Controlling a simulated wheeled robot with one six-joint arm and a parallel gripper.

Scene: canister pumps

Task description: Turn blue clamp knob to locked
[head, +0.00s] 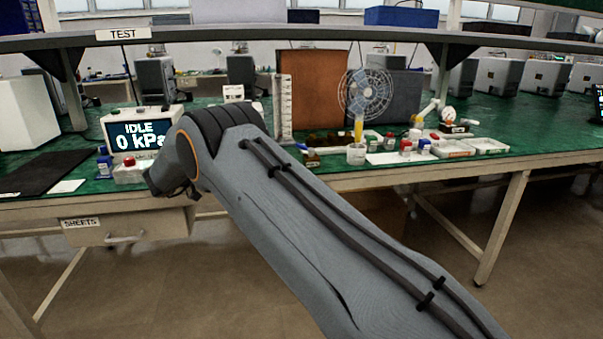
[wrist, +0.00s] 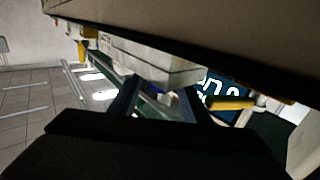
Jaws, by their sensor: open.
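In the wrist view my gripper (wrist: 160,96) is open, its two dark fingers apart. A small dark blue patch (wrist: 156,91) shows just beyond the fingertips, below a pale block (wrist: 150,66); I cannot tell whether it is the blue clamp knob or its setting. Nothing is clearly held between the fingers. In the head view my arm reaches to the bench's front edge, and its wrist hides my fingertips and part of the bench there. A small blue item (head: 104,161) stands left of a white box with a red button (head: 129,161).
A display (head: 140,134) reads "IDLE 0 kPa"; part of it shows in the wrist view (wrist: 222,86). A yellow bar (wrist: 230,103) lies close to the right finger. A drawer labelled "SHEETS" (head: 122,228) is under the bench.

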